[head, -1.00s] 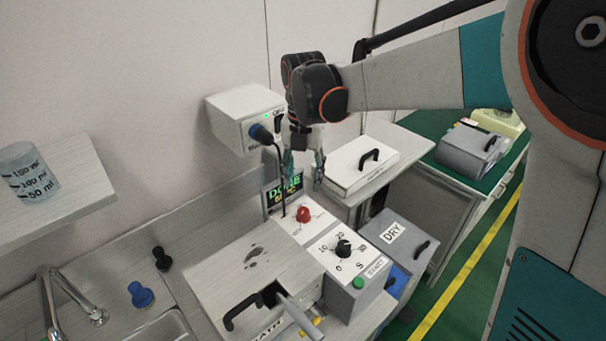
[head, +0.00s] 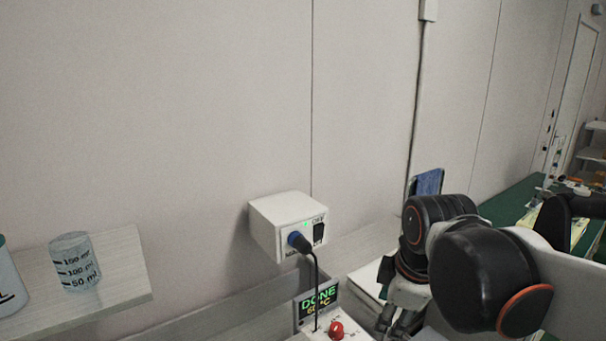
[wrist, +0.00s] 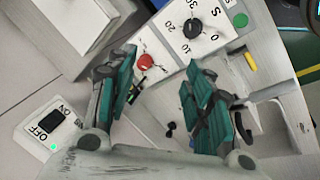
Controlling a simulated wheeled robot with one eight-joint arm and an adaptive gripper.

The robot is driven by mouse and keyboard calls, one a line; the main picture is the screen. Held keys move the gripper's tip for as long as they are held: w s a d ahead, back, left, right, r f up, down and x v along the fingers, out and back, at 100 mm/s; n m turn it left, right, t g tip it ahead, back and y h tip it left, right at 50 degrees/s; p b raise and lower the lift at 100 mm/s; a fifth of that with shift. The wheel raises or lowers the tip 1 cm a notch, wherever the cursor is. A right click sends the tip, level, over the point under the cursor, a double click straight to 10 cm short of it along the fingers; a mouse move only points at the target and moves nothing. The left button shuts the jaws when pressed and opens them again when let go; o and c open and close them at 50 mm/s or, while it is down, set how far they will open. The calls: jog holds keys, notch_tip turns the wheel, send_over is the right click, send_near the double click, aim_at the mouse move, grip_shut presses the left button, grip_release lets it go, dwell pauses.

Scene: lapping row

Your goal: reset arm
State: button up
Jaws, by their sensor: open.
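My gripper (head: 398,322) is at the lower right of the head view, where the picture's bottom edge partly cuts it off. In the wrist view its two teal-padded fingers (wrist: 160,98) stand wide apart with nothing between them. Beyond them is the control panel with a red knob (wrist: 145,62), a black dial (wrist: 192,29) and a green button (wrist: 241,20). In the head view the red knob (head: 336,328) and the display reading DONE (head: 319,303) sit left of my gripper, apart from it.
A white switch box (head: 283,222) with a blue plug and hanging cord is on the wall. A shelf (head: 125,290) holds a measuring beaker (head: 75,262) at left. A yellow piece (wrist: 251,62) lies near the panel in the wrist view. The wall above is clear.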

jog(key=s+d+f+m+t, duration=0.1)
jog(key=s+d+m, duration=0.1)
jog(key=s+m, duration=0.2)
jog(key=s+d+f+m+t, duration=0.1)
jog(key=s+m, duration=0.4)
jog(key=m, duration=0.5)
jog(key=shift+d+f+t, duration=0.3)
jog(key=shift+d+t, duration=0.2)
jog(key=shift+t, duration=0.1)
dwell(1.6)
